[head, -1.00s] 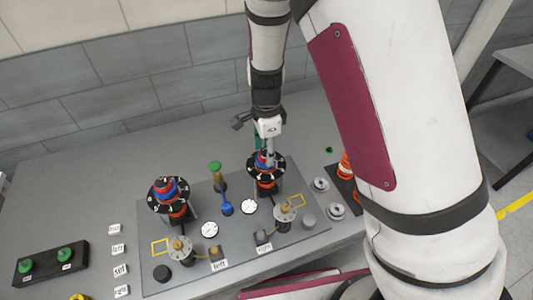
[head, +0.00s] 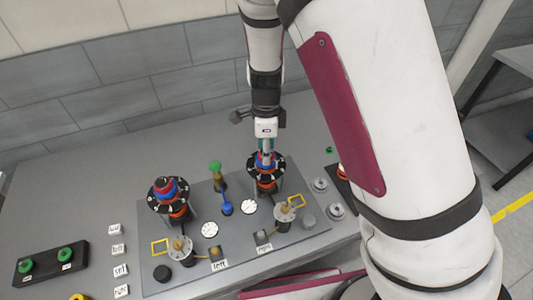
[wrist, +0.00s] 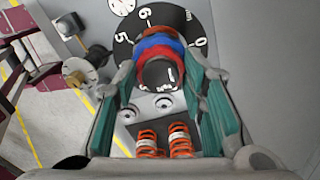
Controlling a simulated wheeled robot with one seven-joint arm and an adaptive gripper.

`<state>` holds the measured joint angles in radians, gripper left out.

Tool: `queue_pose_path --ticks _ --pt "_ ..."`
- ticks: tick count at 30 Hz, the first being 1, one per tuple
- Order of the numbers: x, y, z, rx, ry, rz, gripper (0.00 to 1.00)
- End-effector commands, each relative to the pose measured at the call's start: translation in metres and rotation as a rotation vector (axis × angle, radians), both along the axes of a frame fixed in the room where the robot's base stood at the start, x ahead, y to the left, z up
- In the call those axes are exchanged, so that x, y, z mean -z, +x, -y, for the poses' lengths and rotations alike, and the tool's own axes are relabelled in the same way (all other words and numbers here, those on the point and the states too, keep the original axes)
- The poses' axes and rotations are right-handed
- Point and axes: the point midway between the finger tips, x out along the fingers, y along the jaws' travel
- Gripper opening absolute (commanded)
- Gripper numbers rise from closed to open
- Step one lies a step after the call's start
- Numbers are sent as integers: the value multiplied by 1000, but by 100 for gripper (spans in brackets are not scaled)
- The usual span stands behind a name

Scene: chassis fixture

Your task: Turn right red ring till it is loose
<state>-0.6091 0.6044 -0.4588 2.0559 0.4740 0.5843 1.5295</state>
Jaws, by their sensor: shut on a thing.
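The right red ring (head: 264,157) sits with a blue band on top of the black numbered dial of the right-hand fixture (head: 276,166). My gripper (head: 265,152) reaches down onto this stack from above. In the wrist view its two green-padded fingers (wrist: 161,75) stand either side of the red and blue stack, shut on it. The exact contact between fingertips and ring is hard to make out.
A matching left fixture (head: 172,194) with red and blue rings stands left. A green-topped post (head: 215,167) and blue post (head: 226,208) stand between them. Orange springs (wrist: 166,140) show below my fingers in the wrist view. Labelled white blocks (head: 118,249) and a black button box (head: 51,262) lie left.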

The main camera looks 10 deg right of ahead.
Motion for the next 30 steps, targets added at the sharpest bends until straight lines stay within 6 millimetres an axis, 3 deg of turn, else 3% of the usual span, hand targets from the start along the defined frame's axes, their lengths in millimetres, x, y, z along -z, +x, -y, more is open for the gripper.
queue_pose_path --ticks 30 --pt "0 1 0 -1104 0 2 7"
